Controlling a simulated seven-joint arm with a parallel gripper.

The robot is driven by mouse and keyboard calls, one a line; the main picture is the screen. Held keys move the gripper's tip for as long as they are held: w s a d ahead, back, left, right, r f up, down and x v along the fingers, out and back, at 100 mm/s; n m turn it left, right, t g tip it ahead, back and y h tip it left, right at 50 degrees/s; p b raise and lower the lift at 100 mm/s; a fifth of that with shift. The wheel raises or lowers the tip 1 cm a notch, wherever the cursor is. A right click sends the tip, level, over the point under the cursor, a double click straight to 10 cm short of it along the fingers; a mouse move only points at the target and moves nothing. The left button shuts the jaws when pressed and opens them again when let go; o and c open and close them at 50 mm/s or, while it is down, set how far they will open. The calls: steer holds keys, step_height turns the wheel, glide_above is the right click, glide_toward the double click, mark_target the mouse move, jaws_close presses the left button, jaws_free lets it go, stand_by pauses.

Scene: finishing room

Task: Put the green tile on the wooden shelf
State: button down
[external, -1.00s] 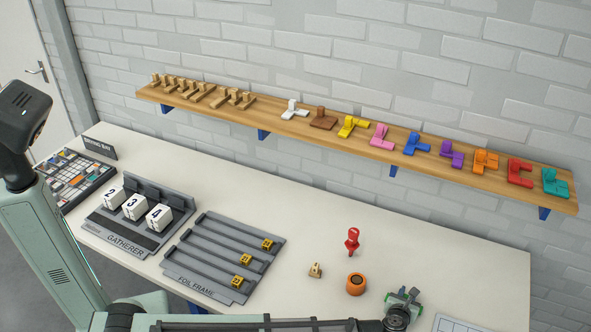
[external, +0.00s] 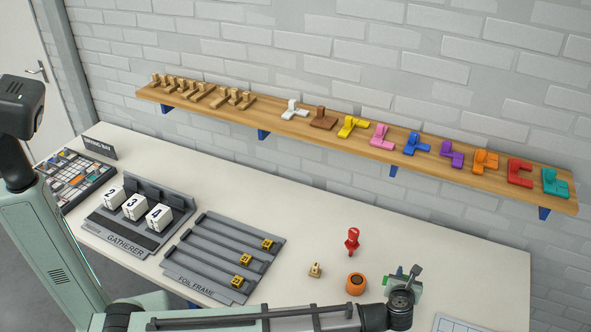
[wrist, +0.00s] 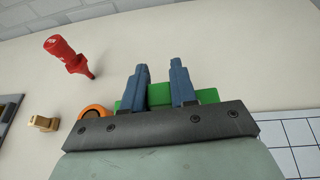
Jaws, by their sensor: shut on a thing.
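The green tile shows in the wrist view (wrist: 160,95) between the two blue fingers of my gripper (wrist: 161,85), which is shut on it. Its ends stick out past the fingers and its lower part is hidden by the gripper body. In the external view my gripper (external: 410,277) is at the lower right, above or near the table's front; a little green shows beside it. The wooden shelf (external: 268,117) runs along the brick wall, higher than the table and well apart from my gripper.
Several coloured pieces line the shelf, from a white one (external: 294,110) to a teal one (external: 554,183); wooden pieces stand at its left. A red tool (external: 352,241), an orange round object (external: 356,284) and a small tan block (external: 315,270) are left of my gripper.

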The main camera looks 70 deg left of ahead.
steer(key=shift+n+g+y, duration=0.4)
steer(key=shift+n+g, duration=0.1)
steer(key=s+a+f, duration=0.1)
steer(key=s+f, duration=0.1)
steer(key=s, duration=0.4)
steer(key=s+f, duration=0.2)
steer(key=s, duration=0.4)
steer(key=s+a+f, duration=0.1)
steer(key=s+f, duration=0.1)
steer(key=s, duration=0.4)
steer(key=shift+s+a, duration=0.1)
steer(key=shift+a, duration=0.2)
steer(key=shift+d+f, duration=0.4)
steer(key=shift+a+r, duration=0.2)
steer(key=shift+a, duration=0.05)
steer(key=w+r+m+t+h, duration=0.2)
steer(key=w+r, duration=0.4)
steer(key=w, duration=0.4)
steer(key=shift+s+f, duration=0.15)
steer(key=shift+f, duration=2.15)
steer(key=shift+s+f, duration=0.1)
steer(key=shift+f, duration=2.2)
steer(key=shift+f, duration=0.15)
